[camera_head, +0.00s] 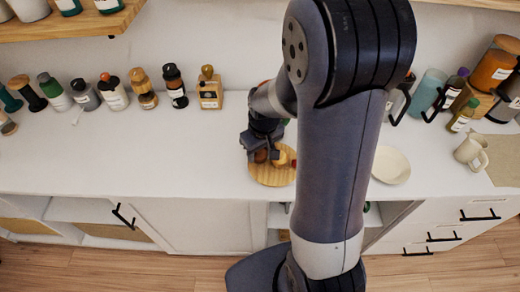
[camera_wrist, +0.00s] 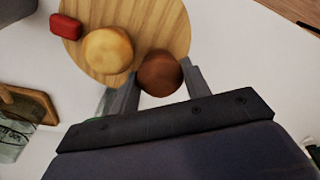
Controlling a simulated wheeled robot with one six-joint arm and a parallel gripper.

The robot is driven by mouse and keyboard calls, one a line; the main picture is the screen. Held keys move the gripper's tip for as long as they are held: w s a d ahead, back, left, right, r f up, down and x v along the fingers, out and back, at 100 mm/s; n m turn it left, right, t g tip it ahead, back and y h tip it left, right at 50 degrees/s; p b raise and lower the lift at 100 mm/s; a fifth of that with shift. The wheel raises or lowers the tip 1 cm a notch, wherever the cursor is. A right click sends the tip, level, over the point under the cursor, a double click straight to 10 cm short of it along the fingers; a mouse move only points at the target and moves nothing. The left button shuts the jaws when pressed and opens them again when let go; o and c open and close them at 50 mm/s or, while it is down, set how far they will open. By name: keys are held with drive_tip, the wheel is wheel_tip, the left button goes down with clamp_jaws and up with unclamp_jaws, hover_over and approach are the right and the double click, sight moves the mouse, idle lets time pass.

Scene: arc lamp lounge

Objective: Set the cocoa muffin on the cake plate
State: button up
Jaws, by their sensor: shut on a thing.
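The cocoa muffin (camera_wrist: 160,74), round and dark brown, is between the two fingers of my gripper (camera_wrist: 160,68) in the wrist view. My gripper is shut on it, at the near edge of a round wooden board (camera_wrist: 165,22). Whether the muffin touches the board or is just above it, I cannot tell. In the head view the muffin (camera_head: 260,156) shows small below my gripper (camera_head: 262,150), over the board (camera_head: 268,178). A pale round plate (camera_head: 391,166), which may be the cake plate, lies to the right, partly hidden by my arm.
A golden muffin-like item (camera_wrist: 108,50) is on the board close beside my gripper, with a red block (camera_wrist: 65,27) at the board's edge. Bottles and jars (camera_head: 113,92) line the back. A cream jug (camera_head: 470,150) stands right of the plate. The counter's left front is clear.

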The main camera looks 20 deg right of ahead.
sight(263, 154)
drive_tip(key=shift+f+b, duration=0.5)
drive_tip(key=shift+f, duration=0.1)
drive_tip(key=o, duration=1.1)
drive_tip(key=shift+r, duration=0.1)
drive_tip(key=r, duration=0.3)
drive_tip(key=s+r, duration=0.1)
drive_tip(key=r, duration=0.6)
drive_tip(key=shift+s+d+r, duration=0.15)
drive_tip(key=shift+r, duration=0.15)
